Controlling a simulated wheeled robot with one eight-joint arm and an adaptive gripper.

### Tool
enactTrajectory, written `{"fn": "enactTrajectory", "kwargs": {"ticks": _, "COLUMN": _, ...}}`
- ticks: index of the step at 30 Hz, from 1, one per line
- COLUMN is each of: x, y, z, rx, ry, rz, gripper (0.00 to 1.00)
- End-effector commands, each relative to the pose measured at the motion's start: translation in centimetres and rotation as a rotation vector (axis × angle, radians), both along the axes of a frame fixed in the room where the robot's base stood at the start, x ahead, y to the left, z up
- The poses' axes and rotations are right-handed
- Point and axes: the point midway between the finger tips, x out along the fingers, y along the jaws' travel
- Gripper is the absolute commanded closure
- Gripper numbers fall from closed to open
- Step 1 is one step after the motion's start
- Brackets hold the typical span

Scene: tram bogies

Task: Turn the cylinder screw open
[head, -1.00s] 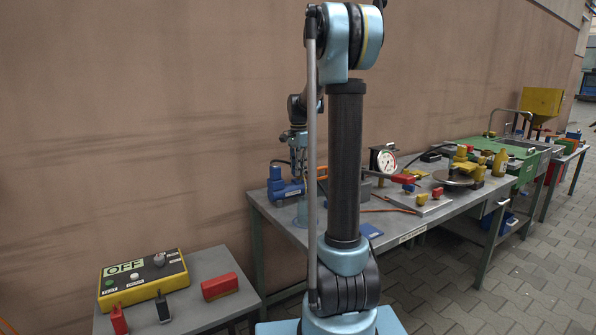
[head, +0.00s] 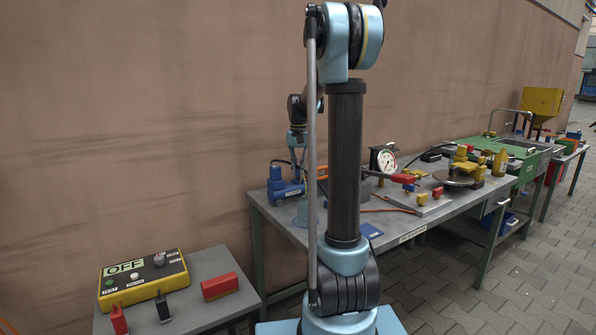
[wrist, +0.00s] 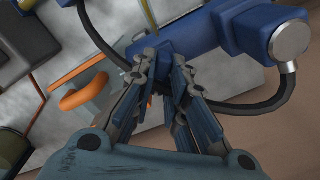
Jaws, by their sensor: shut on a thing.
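In the wrist view my gripper (wrist: 166,66) has its fingertips close together at the side of the blue cylinder (wrist: 222,52). It is shut on a small part there, which I take to be the cylinder screw; the fingers hide most of it. The cylinder has a silver round end cap (wrist: 292,40) at the right, and a dark hose loops below it.
An orange loop handle (wrist: 82,90) lies left of the fingers in the wrist view. On the long table (head: 425,222) stand a pressure gauge (head: 386,160) and several yellow and red parts. A control box marked OFF (head: 143,277) stands on the lower front table.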

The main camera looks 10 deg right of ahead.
Motion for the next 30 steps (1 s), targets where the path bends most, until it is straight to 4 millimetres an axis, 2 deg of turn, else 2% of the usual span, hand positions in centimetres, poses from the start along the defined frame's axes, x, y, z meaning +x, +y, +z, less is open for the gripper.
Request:
{"fn": "enactTrajectory", "kwargs": {"ticks": 18, "x": 0.18, "y": 0.01, "z": 0.08, "rx": 0.0, "ry": -0.004, "rz": 0.544, "gripper": 1.0}}
{"fn": "enactTrajectory", "kwargs": {"ticks": 30, "x": 0.19, "y": -0.01, "z": 0.08, "rx": 0.0, "ry": -0.004, "rz": 0.718, "gripper": 1.0}}
